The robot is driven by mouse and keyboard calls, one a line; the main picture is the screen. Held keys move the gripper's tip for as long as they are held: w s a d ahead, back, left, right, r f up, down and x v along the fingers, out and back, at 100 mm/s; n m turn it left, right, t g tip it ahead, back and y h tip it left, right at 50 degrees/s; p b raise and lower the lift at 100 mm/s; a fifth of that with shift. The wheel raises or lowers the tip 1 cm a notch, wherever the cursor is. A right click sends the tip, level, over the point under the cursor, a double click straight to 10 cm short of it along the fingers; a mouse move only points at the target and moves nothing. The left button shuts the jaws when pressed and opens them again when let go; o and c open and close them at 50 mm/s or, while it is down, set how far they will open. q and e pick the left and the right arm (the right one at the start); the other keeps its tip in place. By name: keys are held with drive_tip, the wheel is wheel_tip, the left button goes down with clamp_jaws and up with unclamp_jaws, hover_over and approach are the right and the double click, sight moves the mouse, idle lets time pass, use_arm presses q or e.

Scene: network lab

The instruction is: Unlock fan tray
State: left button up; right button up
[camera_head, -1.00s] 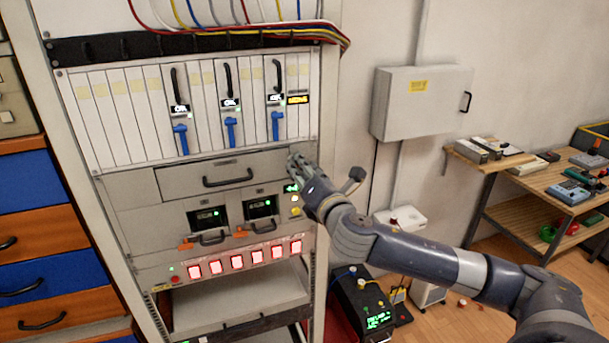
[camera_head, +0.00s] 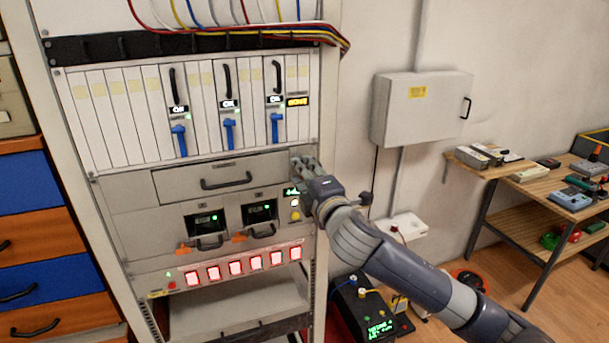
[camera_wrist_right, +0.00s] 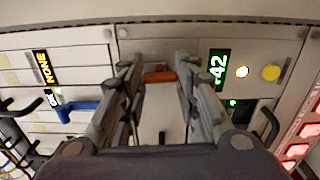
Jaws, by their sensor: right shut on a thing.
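The fan tray (camera_head: 180,185) is a wide grey drawer front with a black handle (camera_head: 226,182), below the row of card modules in the rack. It looks flush with the rack. My right gripper (camera_head: 302,163) is at the tray's right end, its fingers against the panel. In the right wrist view, the gripper (camera_wrist_right: 157,68) has its fingers on either side of a small orange-red latch (camera_wrist_right: 160,76) and is shut on it. The fingers hide the latch in the head view. The tray's front shows between the fingers. My left gripper is not in view.
Beside the gripper are a green display (camera_wrist_right: 218,70) reading 42, a white button (camera_wrist_right: 242,72) and a yellow button (camera_wrist_right: 271,73). Blue levers (camera_head: 229,131) hang above the tray. Power units (camera_head: 207,222) and lit red switches (camera_head: 235,268) sit below. A wall box (camera_head: 421,108) is at right.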

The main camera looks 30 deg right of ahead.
drive_tip(key=shift+m, duration=0.4)
drive_tip(key=o, duration=1.1)
drive_tip(key=shift+c, duration=0.2)
drive_tip(key=shift+s, duration=0.1)
drive_tip(key=v, duration=0.7)
drive_tip(key=shift+s, duration=0.15)
